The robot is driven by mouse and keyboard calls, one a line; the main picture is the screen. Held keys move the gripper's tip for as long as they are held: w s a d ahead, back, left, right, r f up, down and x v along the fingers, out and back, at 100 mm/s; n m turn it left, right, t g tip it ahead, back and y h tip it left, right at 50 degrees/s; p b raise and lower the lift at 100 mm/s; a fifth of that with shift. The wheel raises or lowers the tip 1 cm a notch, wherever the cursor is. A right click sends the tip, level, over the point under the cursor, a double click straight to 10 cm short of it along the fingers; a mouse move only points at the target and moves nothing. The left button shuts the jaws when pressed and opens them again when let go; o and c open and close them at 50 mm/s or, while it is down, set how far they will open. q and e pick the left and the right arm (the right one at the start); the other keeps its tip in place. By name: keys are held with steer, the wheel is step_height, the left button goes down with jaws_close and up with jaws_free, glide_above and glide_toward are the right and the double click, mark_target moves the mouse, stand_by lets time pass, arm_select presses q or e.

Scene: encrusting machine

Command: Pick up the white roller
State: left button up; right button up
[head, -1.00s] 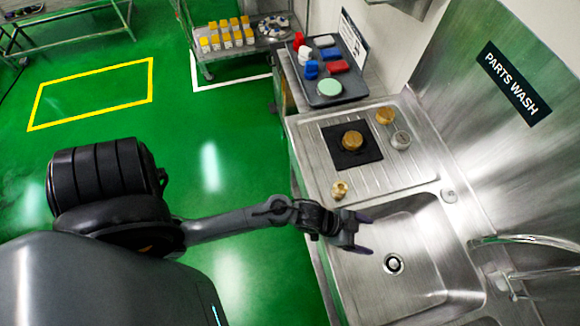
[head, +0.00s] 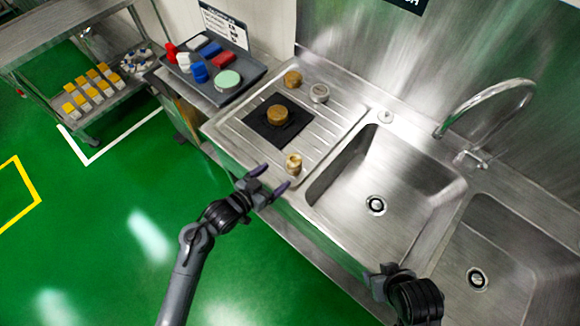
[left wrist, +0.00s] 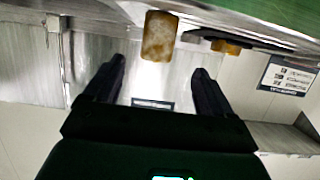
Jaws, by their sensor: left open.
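Two white pieces lie among red and blue ones on the grey tray (head: 232,99) at the upper left: a white block (head: 197,42) at the back and a small white upright piece (head: 183,60) beside a red one. I cannot tell which is the white roller. My left gripper (head: 273,178) is open and empty at the sink unit's front edge, well apart from the tray. A brass fitting (head: 293,164) stands just beyond its fingertips; in the left wrist view the fitting (left wrist: 158,37) appears ahead, between the fingers (left wrist: 160,69). My right gripper (head: 384,273) shows at the lower right, its jaws unclear.
A brass disc (head: 278,115) rests on a black mat (head: 258,132) on the drainboard. Another brass piece (head: 292,78) and a silvery one (head: 319,93) stand behind it. Two sink basins and a curved faucet (head: 488,88) are on the right. A shelf cart (head: 112,98) stands left.

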mark_target(288, 166)
arm_select(q)
steer(key=shift+r+x, duration=0.15)
steer(key=shift+x, duration=2.35)
steer(key=shift+r+x, duration=0.1)
steer(key=shift+x, duration=2.4)
steer(key=shift+d, duration=0.15)
steer(key=c, duration=1.1)
steer(key=shift+r, duration=0.1)
steer(key=shift+c, duration=0.2)
